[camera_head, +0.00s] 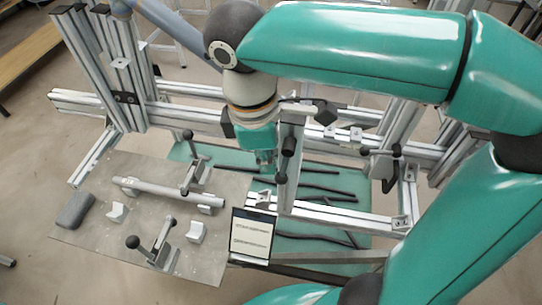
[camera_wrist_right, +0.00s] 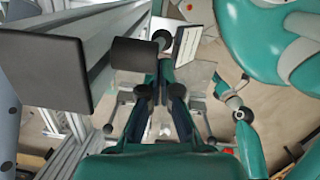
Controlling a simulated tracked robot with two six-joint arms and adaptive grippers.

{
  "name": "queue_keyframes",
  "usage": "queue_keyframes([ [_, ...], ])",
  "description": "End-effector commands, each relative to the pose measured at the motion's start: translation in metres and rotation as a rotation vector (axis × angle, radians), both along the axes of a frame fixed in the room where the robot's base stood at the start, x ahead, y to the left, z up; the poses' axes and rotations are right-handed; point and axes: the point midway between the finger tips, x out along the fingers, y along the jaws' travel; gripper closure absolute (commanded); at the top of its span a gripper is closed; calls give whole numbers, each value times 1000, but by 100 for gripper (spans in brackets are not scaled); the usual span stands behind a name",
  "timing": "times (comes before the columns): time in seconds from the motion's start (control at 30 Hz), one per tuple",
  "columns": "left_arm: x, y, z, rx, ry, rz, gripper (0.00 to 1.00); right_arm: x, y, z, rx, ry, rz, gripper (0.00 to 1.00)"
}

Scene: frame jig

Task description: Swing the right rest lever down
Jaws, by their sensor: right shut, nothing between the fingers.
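An upright grey bar (camera_head: 290,165) stands at the middle of the frame and appears to be the right rest lever. It carries a black cylinder (camera_head: 289,147) and a black ball (camera_head: 282,178). My right gripper (camera_head: 265,167) points down just left of this bar, shut and empty. In the right wrist view its fingers (camera_wrist_right: 161,88) are together, with the black cylinder (camera_wrist_right: 135,55) and black ball (camera_wrist_right: 163,38) close beyond them. I cannot tell whether they touch. My left gripper is not in view.
A grey plate (camera_head: 90,235) at left bears a round tube (camera_head: 165,193), blocks and ball-ended clamp levers (camera_head: 160,243). A white panel (camera_head: 252,236) stands near the bar. Aluminium rails (camera_head: 325,212) and dark rods on a green surface lie right. Another ball-ended lever (camera_head: 396,151) stands farther right.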

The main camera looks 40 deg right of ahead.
Motion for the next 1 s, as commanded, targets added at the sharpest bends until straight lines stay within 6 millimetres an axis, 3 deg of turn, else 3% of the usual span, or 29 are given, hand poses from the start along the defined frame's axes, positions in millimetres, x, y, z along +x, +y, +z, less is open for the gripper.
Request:
queue_keyframes([
  [0.6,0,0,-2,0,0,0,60,-13,-14,-6,-2,1,-1,100],
  [1.0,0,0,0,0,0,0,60,-12,-12,-5,-6,8,1,100],
])
